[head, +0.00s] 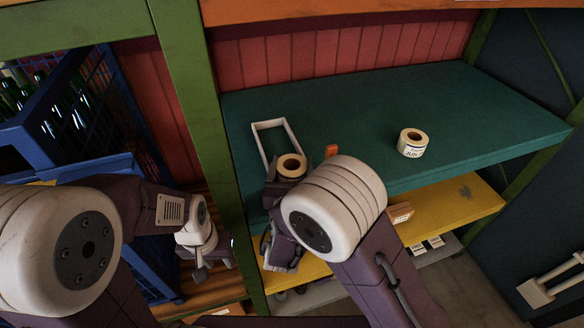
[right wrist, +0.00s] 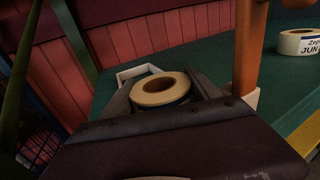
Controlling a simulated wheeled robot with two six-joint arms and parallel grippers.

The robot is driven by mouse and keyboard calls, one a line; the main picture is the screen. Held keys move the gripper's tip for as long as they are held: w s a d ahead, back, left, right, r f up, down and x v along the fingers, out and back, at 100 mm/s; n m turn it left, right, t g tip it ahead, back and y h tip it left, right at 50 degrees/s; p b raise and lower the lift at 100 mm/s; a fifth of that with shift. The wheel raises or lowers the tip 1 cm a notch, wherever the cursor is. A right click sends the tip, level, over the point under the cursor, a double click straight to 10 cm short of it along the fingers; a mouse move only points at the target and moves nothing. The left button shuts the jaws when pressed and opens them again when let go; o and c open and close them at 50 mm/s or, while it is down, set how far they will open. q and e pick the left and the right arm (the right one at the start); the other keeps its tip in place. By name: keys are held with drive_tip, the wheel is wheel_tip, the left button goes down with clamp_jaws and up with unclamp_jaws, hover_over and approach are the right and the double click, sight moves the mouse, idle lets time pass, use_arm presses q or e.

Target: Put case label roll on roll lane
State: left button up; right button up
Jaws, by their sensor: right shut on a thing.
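My right gripper (head: 287,174) is shut on a cream label roll (head: 291,159) with a brown core. In the right wrist view the roll (right wrist: 142,97) sits between the two fingers, its hole facing up. The roll lane seems to be the white rectangular frame (head: 257,145) on the green shelf; the held roll is at its near end, partly over it. I cannot tell whether the roll touches the frame or shelf. A second roll (head: 411,151), printed "JUN", stands apart to the right on the shelf. My left gripper (head: 200,268) is low at the left, its jaws unclear.
The green shelf (head: 350,105) has free room between the frame and the second roll. A green post (head: 190,100) and a blue crate with bottles (head: 75,150) are at the left. A yellow shelf (head: 450,202) lies below.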

drive_tip(key=shift+s+f, duration=0.1)
drive_tip(key=shift+f, duration=0.35)
drive_tip(key=shift+a, duration=0.1)
drive_tip(key=shift+f, duration=0.1)
drive_tip(key=shift+f, duration=0.15)
drive_tip(key=o, duration=1.5)
drive_tip(key=shift+r, duration=0.2)
